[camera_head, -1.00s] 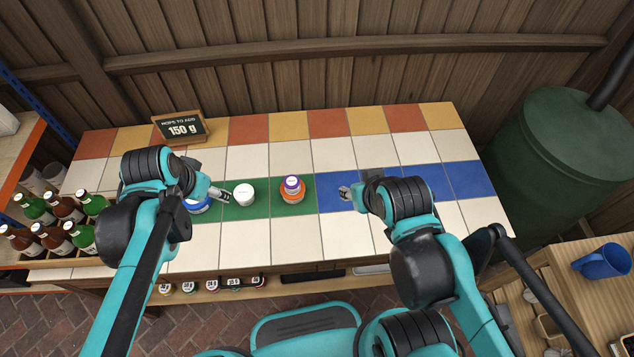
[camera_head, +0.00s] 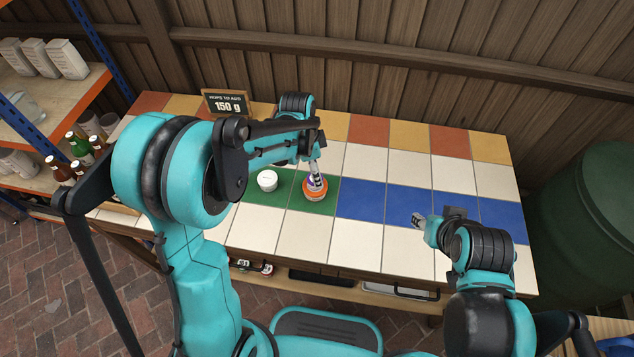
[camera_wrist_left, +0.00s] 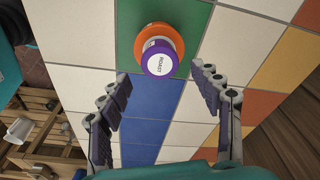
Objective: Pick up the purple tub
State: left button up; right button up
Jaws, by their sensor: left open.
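The purple tub (camera_wrist_left: 160,62) has a white label on its lid and sits on top of an orange tub (camera_wrist_left: 172,33) on the green tiles. In the head view the orange tub (camera_head: 315,194) shows, and the purple tub (camera_head: 312,185) is partly hidden behind my left gripper (camera_head: 317,178). In the left wrist view my left gripper (camera_wrist_left: 163,95) is open and empty, with the purple tub beyond and between its fingertips. My right gripper (camera_head: 418,221) is over the blue and white tiles, empty; its jaws are too small to judge.
A white tub (camera_head: 267,181) stands on the green tiles left of the stack. A sign reading 150 g (camera_head: 228,104) stands at the back. Bottles (camera_head: 78,147) stand at the left. The blue tiles (camera_head: 361,200) right of the stack are clear.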

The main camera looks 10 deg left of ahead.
pick_arm(q)
notch_tip(320, 180, down, 5)
jog(key=shift+w+r+b, duration=0.1)
jog(key=shift+r+b, duration=0.1)
jog(key=shift+b, duration=0.8)
jog(key=shift+r, duration=0.1)
jog(key=c, duration=1.2)
